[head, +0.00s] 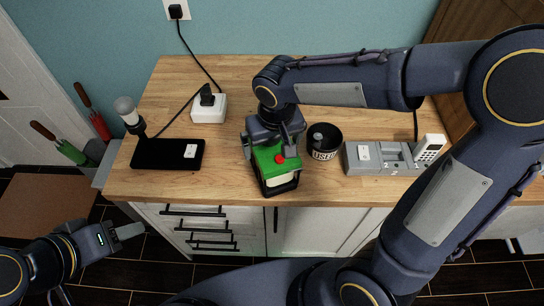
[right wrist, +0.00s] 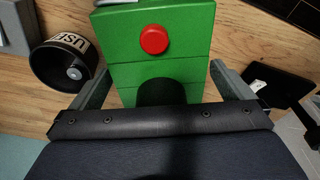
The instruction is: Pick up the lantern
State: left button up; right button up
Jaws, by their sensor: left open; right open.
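The lantern (head: 272,160) has a green top with a red button, a pale body and a dark frame. It stands on the wooden counter near the front edge. It fills the middle of the right wrist view (right wrist: 190,68). My right gripper (head: 271,146) is directly above it, pointing down, with its open fingers on either side of the green top. In the right wrist view a small gap shows beside the fingers, so contact is not clear. My left gripper (head: 126,232) is open and empty, low at left in front of the cabinets.
A black cup marked "USED" (head: 324,151) stands close to the right of the lantern. A grey tray (head: 352,158) with a white handset (head: 429,149) is further right. A black pad (head: 152,153) and white socket box (head: 209,113) are left. The counter (head: 225,185) has bare wood between.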

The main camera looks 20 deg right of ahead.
jog(key=shift+f, duration=0.6)
jog(key=c, duration=1.6)
jog(key=shift+w+r, duration=0.1)
jog(key=shift+c, duration=1)
